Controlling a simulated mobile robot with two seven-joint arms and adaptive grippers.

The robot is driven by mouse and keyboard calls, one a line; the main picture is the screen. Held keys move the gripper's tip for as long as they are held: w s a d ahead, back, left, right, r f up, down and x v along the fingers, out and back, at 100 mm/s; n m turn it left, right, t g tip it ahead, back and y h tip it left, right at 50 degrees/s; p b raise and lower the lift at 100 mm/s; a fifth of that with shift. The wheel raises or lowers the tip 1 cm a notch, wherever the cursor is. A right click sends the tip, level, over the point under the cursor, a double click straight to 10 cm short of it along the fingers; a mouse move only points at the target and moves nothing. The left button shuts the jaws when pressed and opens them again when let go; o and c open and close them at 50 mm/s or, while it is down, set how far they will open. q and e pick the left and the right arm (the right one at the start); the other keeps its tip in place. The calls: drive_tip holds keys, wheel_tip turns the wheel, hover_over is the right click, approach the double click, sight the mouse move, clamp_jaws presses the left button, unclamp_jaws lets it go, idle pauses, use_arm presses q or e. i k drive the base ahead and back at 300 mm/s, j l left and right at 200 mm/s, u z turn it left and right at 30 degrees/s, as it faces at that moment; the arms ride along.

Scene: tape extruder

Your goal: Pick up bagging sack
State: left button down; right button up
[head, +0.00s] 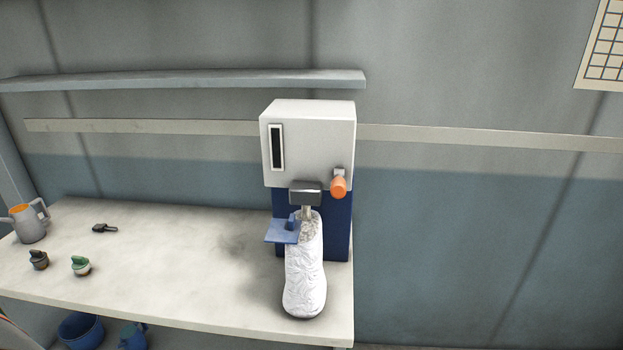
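A white, wrinkled sack (305,278) stands upright at the right front of the worktable, below the nozzle of the tape extruder (308,145). The extruder has a white upper housing, a dark blue column and an orange-tipped handle (338,187). A small blue plate (282,236) sticks out beside the sack's upper part. The sack's top is close under the grey nozzle block (305,192); I cannot tell whether they touch. Neither of my grippers shows in the head view.
The pale worktable (170,265) is mostly bare between the sack and the left end. A grey jug (30,224), two small stamp-like items (81,266) and a small dark tool (104,228) are at left. Blue containers (80,331) are below. A wall shelf (180,80) is above.

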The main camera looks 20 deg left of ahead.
sight(305, 293)
drive_tip(key=i+l+u, duration=0.15)
drive_tip(key=u, duration=0.2)
drive_tip(key=i+l+u, duration=0.15)
drive_tip(key=l+u, duration=0.2)
drive_tip(key=i+l+u, duration=0.1)
drive_tip(key=u, duration=0.25)
drive_tip(key=l+z, duration=0.1)
drive_tip(key=z, duration=0.3)
